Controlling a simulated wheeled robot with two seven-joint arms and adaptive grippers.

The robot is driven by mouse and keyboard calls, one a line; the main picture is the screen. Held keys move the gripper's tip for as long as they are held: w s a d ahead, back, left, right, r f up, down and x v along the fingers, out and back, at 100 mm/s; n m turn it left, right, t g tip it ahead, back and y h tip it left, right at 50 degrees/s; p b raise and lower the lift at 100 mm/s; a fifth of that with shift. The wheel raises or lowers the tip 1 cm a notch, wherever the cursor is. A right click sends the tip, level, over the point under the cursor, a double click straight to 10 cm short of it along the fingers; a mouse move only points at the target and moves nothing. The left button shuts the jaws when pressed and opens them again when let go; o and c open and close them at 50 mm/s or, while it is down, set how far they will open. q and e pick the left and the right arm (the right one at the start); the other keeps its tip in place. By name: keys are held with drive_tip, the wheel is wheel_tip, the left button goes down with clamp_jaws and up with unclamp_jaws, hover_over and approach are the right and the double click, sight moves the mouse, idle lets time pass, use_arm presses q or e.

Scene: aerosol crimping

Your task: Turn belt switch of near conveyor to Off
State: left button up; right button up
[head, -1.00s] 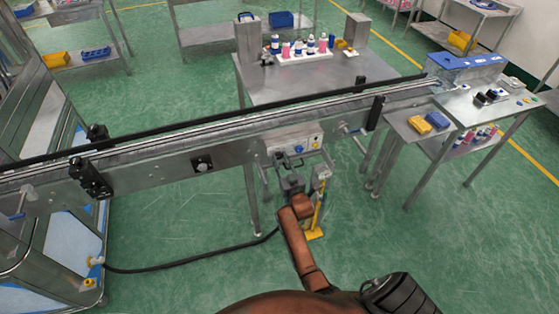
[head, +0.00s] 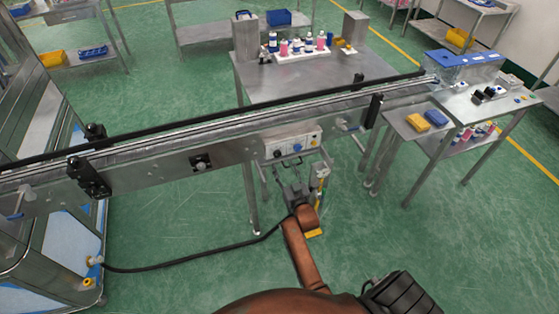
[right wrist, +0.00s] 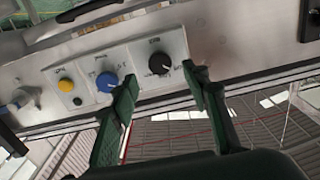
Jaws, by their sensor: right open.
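The near conveyor (head: 150,160) crosses the head view. Its control panel (head: 291,144) sits on the side facing me, with a black knob (head: 277,154), a blue knob (head: 297,147) and a yellow button. In the right wrist view the black knob (right wrist: 159,62) appears between and beyond the fingertips of my right gripper (right wrist: 163,82), which is open and empty. The blue knob (right wrist: 106,82) is just left of the left finger. The panel's labels are too small to read, so I cannot tell which knob is the belt switch. My left gripper is out of view.
A steel table (head: 345,70) with bottles stands behind the conveyor. A side table (head: 412,123) with yellow and blue items is at the right. A black cable (head: 190,265) runs over the floor. A yellow-footed stand is partly hidden behind my right arm.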

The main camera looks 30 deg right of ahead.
drive_tip(key=v, duration=0.6)
drive_tip(key=shift+s, duration=0.15)
idle(2.2)
